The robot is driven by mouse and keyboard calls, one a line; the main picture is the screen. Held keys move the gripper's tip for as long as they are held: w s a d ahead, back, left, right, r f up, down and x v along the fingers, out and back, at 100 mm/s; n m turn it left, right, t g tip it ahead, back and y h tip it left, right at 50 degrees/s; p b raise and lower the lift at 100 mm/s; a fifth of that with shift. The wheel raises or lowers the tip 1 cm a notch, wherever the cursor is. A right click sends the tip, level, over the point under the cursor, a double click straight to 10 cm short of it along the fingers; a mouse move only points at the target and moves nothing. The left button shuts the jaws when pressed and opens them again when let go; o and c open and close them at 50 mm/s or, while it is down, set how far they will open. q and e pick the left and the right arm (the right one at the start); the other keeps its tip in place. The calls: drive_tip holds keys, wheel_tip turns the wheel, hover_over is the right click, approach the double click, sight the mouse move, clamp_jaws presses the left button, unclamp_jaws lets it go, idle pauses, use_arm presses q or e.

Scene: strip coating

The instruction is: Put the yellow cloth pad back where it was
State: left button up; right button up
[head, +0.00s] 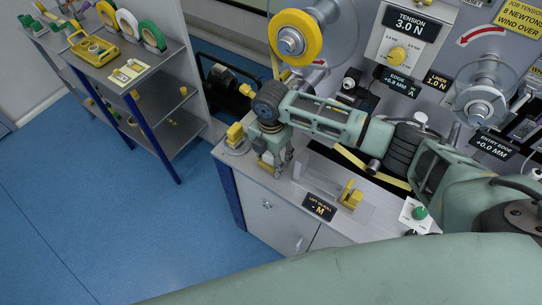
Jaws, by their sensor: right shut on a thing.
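My right gripper (273,168) points down over the left end of the machine bench. Just left of the gripper, another yellow block (235,133) stands on a round grey base at the bench corner. My left gripper is not in view.
A yellow block (350,195) stands on the bench behind the "LOT IN CELL" label (321,207). A green knob (420,213) is at the right. Machine dials and reels rise behind my arm. A shelf rack (150,75) with tape rolls stands at the left, across open blue floor.

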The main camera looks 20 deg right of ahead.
drive_tip(key=shift+f, duration=0.1)
drive_tip(key=shift+f, duration=0.1)
drive_tip(key=o, duration=1.2)
wheel_tip(320, 180, up, 13)
drive_tip(key=shift+f+b, duration=0.2)
drive_tip(key=shift+b, duration=0.5)
